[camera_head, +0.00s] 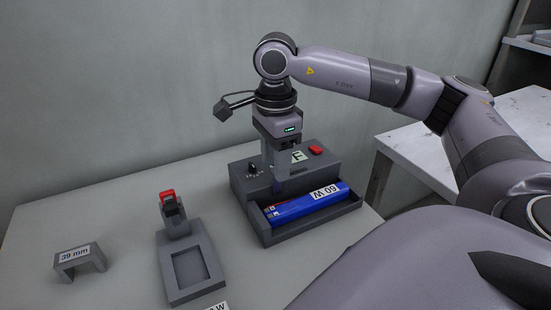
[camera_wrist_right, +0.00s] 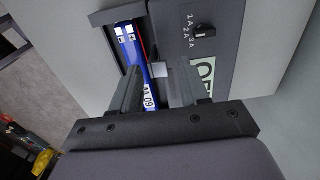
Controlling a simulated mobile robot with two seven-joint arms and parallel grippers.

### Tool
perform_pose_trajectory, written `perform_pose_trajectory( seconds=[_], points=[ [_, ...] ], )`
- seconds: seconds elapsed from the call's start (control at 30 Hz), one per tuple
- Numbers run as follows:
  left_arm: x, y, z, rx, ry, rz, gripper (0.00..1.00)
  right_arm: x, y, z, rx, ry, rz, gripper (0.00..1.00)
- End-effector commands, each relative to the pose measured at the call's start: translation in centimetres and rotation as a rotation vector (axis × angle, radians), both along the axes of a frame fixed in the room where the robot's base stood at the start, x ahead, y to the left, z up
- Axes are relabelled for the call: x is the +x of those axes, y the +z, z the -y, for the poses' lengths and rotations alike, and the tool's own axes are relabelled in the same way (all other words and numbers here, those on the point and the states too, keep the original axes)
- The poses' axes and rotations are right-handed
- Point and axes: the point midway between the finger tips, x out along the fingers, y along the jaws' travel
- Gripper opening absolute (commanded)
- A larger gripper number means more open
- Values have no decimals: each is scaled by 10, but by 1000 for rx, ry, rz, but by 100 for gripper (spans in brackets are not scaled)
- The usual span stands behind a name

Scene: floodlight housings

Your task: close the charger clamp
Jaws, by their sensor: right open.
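The grey charger (camera_head: 250,178) stands on the table with a blue battery pack (camera_head: 300,205) labelled 60 W lying in its front tray. The pack also shows in the right wrist view (camera_wrist_right: 131,48). My right gripper (camera_head: 281,172) points down over the charger, just behind the pack, with its fingers apart. In the right wrist view a small pale grey block (camera_wrist_right: 160,69) shows between the fingertips (camera_wrist_right: 154,82). It may be the charger clamp; I cannot tell its position or whether the fingers touch it. My left gripper is not in view.
The charger has a black knob (camera_head: 253,169), a red button (camera_head: 315,150) and a partly hidden label. A grey fixture (camera_head: 180,293) with a red-handled clamp (camera_head: 167,195) stands left. A 39 mm grey block (camera_head: 80,264) is farther left. A side table (camera_head: 420,150) stands right.

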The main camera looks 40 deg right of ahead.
Motion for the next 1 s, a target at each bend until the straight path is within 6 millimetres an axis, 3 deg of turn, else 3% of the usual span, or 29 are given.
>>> perform_pose_trajectory(
  seconds=[0.07, 0.2, 0.23, 1.0],
  points=[
    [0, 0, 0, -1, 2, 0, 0, 0, 0, 0, 0, 0, 0, 45],
    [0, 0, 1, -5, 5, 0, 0, 0, 0, 0, 0, 0, 0, 2],
    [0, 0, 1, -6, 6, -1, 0, 0, 0, 0, 0, 0, 1, 0],
    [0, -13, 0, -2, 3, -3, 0, -4, 0, -1, -18, -1, 63, 0]
  ],
)
